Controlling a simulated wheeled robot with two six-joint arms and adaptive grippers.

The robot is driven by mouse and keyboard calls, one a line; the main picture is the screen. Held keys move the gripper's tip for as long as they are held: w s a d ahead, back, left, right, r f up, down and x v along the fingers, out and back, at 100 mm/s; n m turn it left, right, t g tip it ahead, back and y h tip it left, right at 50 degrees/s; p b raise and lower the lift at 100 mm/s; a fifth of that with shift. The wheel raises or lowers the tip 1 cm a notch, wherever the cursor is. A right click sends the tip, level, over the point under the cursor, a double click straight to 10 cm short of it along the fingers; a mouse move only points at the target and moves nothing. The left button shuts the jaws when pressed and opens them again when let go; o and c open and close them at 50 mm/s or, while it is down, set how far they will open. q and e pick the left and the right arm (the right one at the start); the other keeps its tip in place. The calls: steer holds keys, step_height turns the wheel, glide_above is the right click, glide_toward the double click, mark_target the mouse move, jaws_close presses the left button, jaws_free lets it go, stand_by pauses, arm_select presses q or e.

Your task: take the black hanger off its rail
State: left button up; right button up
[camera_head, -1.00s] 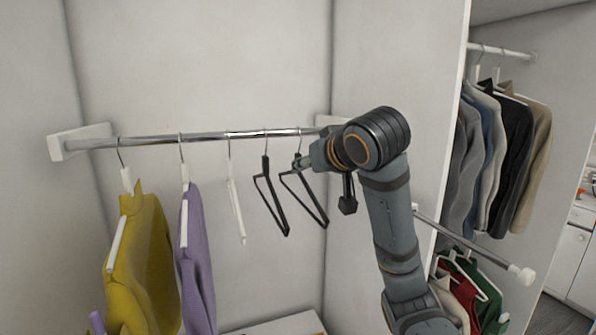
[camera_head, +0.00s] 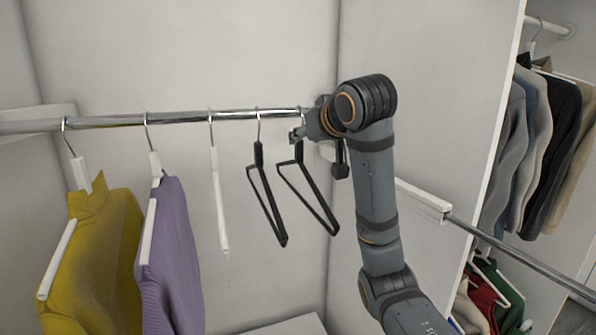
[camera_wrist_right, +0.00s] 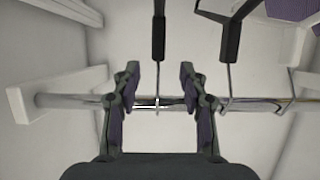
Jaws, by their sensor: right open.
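Two black hangers hang empty by their hooks on the chrome rail (camera_head: 180,117). The right-hand black hanger (camera_head: 322,207) is closest to my right gripper (camera_head: 297,135); the other black hanger (camera_head: 268,207) hangs just left of it. In the wrist view my right gripper (camera_wrist_right: 159,75) is open. One black hanger's neck (camera_wrist_right: 158,30) and thin hook line up between its fingers, in front of the rail (camera_wrist_right: 255,105); contact cannot be told. The second black hanger (camera_wrist_right: 230,42) is right of the fingers there. My left gripper is not in view.
On the same rail, further left, hang a white hanger (camera_head: 219,205), a purple sweater (camera_head: 175,250) and a yellow garment (camera_head: 95,250). A white panel (camera_head: 480,190) and a lower rail (camera_head: 520,258) stand to the right, with more clothes beyond.

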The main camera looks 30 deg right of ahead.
mark_target(299, 153)
steer(key=shift+w+d+f, duration=0.2)
steer(key=shift+w+d, duration=0.1)
steer(key=shift+w, duration=0.2)
steer(key=shift+w+d+f, duration=0.15)
steer(key=shift+w+d, duration=0.15)
steer(key=shift+w, duration=0.2)
steer(key=shift+w+r+p, duration=0.15)
steer(key=shift+w+p, duration=0.15)
steer(key=shift+p, duration=0.55)
steer(key=p+x, duration=0.1)
steer(key=x, duration=0.2)
steer(key=shift+w+a+p, duration=0.2)
steer(key=shift+p, duration=0.2)
steer(key=shift+w+d+f, duration=0.15)
steer(key=shift+w+f, duration=0.1)
steer(key=shift+f, duration=0.15)
steer(key=shift+s+r, duration=0.1)
steer(key=shift+s, duration=0.1)
steer(key=c, duration=0.5)
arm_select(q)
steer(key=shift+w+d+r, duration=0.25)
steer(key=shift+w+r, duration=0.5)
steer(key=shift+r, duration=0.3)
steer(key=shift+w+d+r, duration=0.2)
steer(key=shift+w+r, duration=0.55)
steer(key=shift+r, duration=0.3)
arm_select(e)
steer(key=shift+w, duration=0.1)
jaws_close()
